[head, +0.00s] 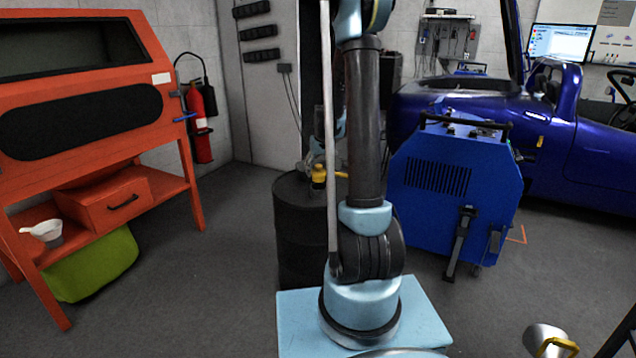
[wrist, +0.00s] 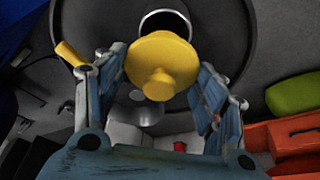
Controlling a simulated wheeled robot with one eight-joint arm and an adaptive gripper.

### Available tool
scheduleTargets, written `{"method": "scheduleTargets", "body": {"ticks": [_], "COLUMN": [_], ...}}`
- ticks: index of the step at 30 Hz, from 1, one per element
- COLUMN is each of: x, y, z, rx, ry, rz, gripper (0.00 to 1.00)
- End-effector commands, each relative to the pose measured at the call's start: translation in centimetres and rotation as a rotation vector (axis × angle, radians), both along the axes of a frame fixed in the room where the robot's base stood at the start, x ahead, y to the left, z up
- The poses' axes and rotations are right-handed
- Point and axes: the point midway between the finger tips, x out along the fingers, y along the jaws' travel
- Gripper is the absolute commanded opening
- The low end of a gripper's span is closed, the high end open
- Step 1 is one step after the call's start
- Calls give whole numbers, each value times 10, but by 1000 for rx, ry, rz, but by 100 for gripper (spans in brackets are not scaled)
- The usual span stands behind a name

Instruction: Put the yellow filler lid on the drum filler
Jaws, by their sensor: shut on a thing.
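The yellow filler lid (wrist: 160,58) is a round disc with a knob facing the wrist camera. My gripper (wrist: 160,64) is shut on it, one finger on each side. In the head view the lid (head: 319,174) shows small above the black drum (head: 300,225), partly hidden by my arm. The drum filler (wrist: 168,20) is a dark opening with a pale metal rim on the drum top (wrist: 90,25). In the wrist view the lid overlaps the near part of the opening, off its centre. I cannot tell whether the lid touches the rim.
A yellow bar (wrist: 70,53) shows beside the left finger. A blue machine (head: 450,185) stands right of the drum, with a blue car (head: 560,150) behind it. An orange cabinet (head: 85,110) and a fire extinguisher (head: 199,125) are at left. Floor between cabinet and drum is clear.

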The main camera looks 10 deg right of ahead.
Motion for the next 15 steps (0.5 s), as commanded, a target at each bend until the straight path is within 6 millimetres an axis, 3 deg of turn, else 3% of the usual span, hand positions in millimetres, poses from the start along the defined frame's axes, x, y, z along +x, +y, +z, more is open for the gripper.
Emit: {"method": "scheduleTargets", "body": {"ticks": [10, 15], "x": [1, 0], "y": [0, 0], "z": [-32, -46], "rx": [0, 0], "ry": [0, 0], "rz": [0, 0], "gripper": [45, 29]}}
